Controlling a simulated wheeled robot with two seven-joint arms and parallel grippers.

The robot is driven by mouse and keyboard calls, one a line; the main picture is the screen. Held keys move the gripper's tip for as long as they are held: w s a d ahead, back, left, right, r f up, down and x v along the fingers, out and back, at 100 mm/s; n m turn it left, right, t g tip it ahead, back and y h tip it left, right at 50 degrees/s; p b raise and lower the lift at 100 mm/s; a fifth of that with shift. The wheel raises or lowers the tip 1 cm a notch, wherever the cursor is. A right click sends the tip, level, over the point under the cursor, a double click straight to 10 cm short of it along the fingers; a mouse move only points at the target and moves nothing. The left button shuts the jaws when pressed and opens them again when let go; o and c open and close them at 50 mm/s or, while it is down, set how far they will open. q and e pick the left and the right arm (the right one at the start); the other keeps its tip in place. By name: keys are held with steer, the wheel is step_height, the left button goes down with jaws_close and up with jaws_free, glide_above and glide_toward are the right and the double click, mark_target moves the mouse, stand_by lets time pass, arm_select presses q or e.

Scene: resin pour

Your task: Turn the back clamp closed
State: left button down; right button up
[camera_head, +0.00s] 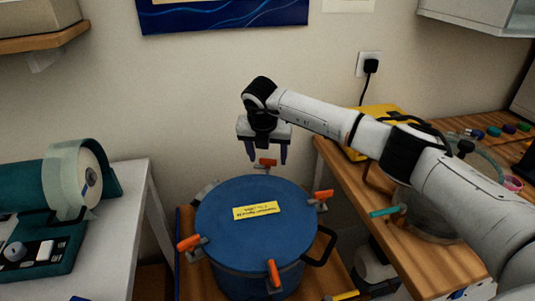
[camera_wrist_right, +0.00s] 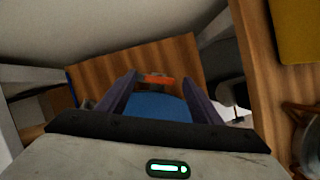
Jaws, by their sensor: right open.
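A blue round pot (camera_head: 285,218) with a blue lid and a yellow label stands on a wooden surface. Orange-handled clamps sit around its rim. The back clamp (camera_head: 266,163) is at the far edge of the lid; its orange handle also shows in the right wrist view (camera_wrist_right: 157,80), between the fingers. My right gripper (camera_head: 266,153) is above the back of the lid, pointing down, open and empty, with its fingers (camera_wrist_right: 160,92) on either side of the clamp handle in the wrist view. I cannot tell whether the fingers touch it. My left gripper is not in view.
Other clamps sit at the right (camera_head: 322,196), front (camera_head: 273,272) and left (camera_head: 190,243) of the lid. A wooden bench (camera_head: 430,262) with a yellow case (camera_head: 378,122) stands at right. A white table (camera_head: 115,230) with a green machine (camera_head: 62,190) is at left. The wall is close behind.

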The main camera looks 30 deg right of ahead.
steer(key=shift+w+f, duration=0.1)
steer(key=shift+f, duration=0.1)
steer(key=c, duration=1.1)
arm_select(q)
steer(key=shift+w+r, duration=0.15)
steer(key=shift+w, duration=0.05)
arm_select(e)
steer(key=shift+o, duration=0.2)
